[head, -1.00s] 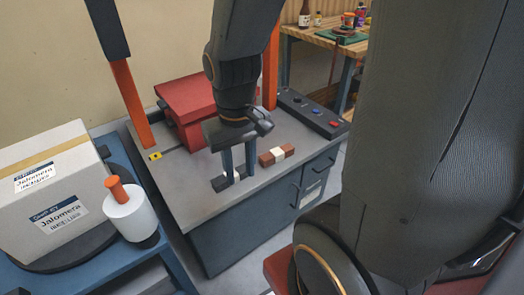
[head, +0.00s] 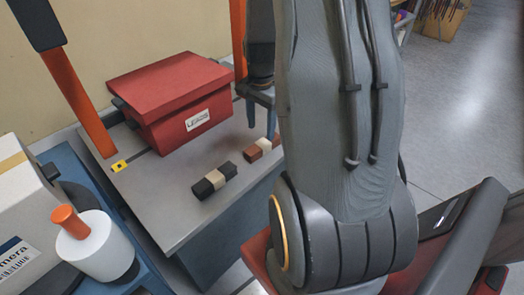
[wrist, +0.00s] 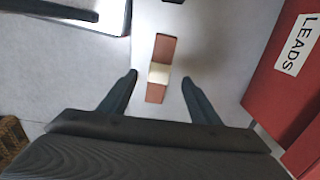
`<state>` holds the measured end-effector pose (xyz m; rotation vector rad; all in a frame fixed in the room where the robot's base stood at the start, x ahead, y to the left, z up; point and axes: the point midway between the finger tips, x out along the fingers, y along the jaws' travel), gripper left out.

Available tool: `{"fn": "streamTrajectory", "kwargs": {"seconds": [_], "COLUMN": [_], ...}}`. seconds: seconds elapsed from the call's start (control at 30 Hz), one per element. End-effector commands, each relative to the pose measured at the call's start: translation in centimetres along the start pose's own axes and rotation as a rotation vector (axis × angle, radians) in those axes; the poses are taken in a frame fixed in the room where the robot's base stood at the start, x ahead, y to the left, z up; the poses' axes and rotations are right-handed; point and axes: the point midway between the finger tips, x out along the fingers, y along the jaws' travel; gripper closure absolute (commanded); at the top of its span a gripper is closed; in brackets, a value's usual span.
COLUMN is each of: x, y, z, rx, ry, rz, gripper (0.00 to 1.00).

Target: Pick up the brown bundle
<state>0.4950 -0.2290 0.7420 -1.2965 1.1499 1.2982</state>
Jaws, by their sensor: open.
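The brown bundle (head: 252,153), a short brown block with a pale band around its middle, lies on the grey worktop and is partly hidden by my arm in the head view. In the wrist view the brown bundle (wrist: 163,48) lies lengthwise ahead, its near end between the lines of my two fingers. My gripper (wrist: 160,78) is open and empty, with a finger on either side of the bundle and a gap to each. In the head view my gripper (head: 262,108) is partly hidden and appears above the worktop by the bundle.
A black bundle (head: 203,189) with a pale band lies to the left of the brown one. A red lidded box marked LEADS (head: 165,95) stands behind them; it also shows at the right of the wrist view (wrist: 268,85). The front left worktop is clear.

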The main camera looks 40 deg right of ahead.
Motion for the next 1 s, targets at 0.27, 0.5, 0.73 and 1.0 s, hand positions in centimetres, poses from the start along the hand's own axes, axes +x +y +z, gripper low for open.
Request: {"fn": "streamTrajectory", "kwargs": {"seconds": [0.27, 0.5, 0.73, 1.0], "x": [2.9, 5.5, 8.1, 8.3], "y": [0.1, 0.1, 0.1, 0.1], "z": [-1.1, -1.1, -1.2, -1.2], "rx": [0.055, 0.053, 0.052, 0.052], "ry": [-0.001, -0.002, 0.0, 0.0], "rz": [0.001, 0.003, 0.0, 0.0], "gripper": [0.43, 0.43, 0.43, 0.43]}}
